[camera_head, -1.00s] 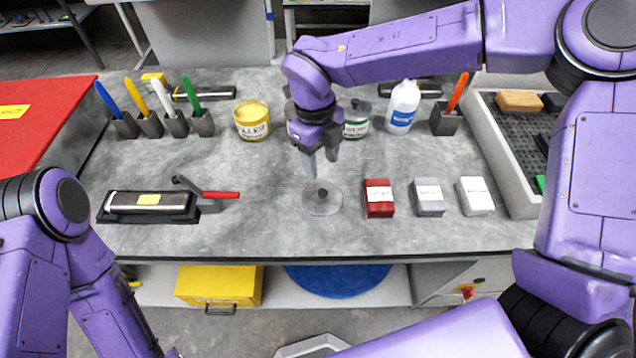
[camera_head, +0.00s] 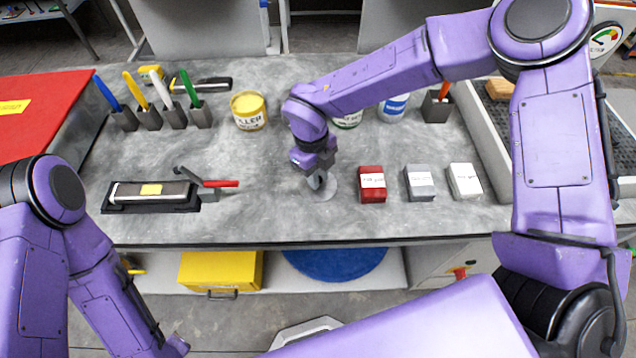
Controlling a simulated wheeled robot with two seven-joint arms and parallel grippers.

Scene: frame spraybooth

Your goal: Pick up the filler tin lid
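The filler tin lid, a flat grey disc (camera_head: 329,192), lies on the bench in front of the middle. Its dark knob, seen earlier, is now hidden by the fingers. My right gripper (camera_head: 318,182) points down at the lid's centre, with its fingers low around the knob's place. I cannot tell whether they are closed on it. The yellow filler tin (camera_head: 249,112) stands open behind and to the left. My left gripper (camera_head: 176,346) is low at the bottom edge, in front of the bench, and barely shows.
Red (camera_head: 372,185), grey (camera_head: 419,184) and white (camera_head: 464,181) blocks sit right of the lid. A sanding block tool (camera_head: 151,195) lies left. The bench (camera_head: 262,205) left of the lid is clear.

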